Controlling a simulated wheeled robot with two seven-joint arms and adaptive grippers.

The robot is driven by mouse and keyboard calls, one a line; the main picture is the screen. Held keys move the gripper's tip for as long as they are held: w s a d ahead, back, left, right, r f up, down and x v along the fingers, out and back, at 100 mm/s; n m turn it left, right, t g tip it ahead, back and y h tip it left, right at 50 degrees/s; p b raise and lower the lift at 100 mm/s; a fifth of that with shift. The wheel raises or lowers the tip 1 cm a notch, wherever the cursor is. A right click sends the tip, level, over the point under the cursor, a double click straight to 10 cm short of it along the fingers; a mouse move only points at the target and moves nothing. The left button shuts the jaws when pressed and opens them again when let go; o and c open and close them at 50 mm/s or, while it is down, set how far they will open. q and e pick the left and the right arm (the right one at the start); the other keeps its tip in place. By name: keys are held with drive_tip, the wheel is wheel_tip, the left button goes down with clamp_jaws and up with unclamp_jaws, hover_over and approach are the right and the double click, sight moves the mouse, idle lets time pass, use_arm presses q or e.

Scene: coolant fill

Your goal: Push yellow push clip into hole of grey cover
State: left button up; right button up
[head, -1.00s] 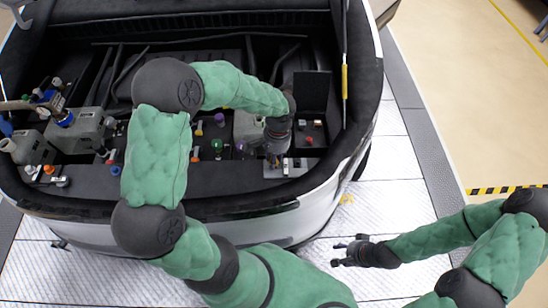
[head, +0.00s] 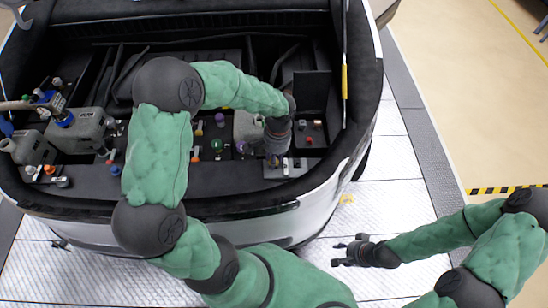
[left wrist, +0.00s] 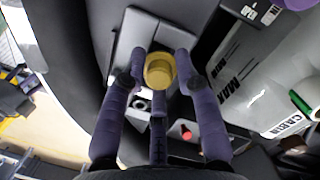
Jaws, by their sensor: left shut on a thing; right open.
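The yellow push clip (left wrist: 159,68) is between the fingers of my left gripper (left wrist: 156,78) in the left wrist view, its round head facing the camera. The left gripper is shut on it. The grey cover (left wrist: 133,38) lies behind the clip in that view; whether the clip touches it, and the spot under the clip, are hidden. In the head view the left gripper (head: 274,160) is over the grey cover (head: 272,173) at the bay's front right, and the clip cannot be made out. My right gripper (head: 350,250) is open and empty, out over the floor.
A black open lid (head: 312,92) stands behind the left gripper. A large grey box (head: 248,127) is to its left, with several coloured caps around. A red knob (left wrist: 186,132) is beside the cover. The car's front rim (head: 240,205) edges the bay.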

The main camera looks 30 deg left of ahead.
use_arm(q)
drive_tip(key=shift+f+b, duration=0.35)
drive_tip(key=shift+f, duration=0.25)
idle(0.4)
drive_tip(key=o, duration=0.8)
drive_tip(key=r, duration=0.4)
drive_tip(key=w+r, duration=0.1)
drive_tip(key=r, duration=0.7)
drive_tip(key=shift+w, duration=0.25)
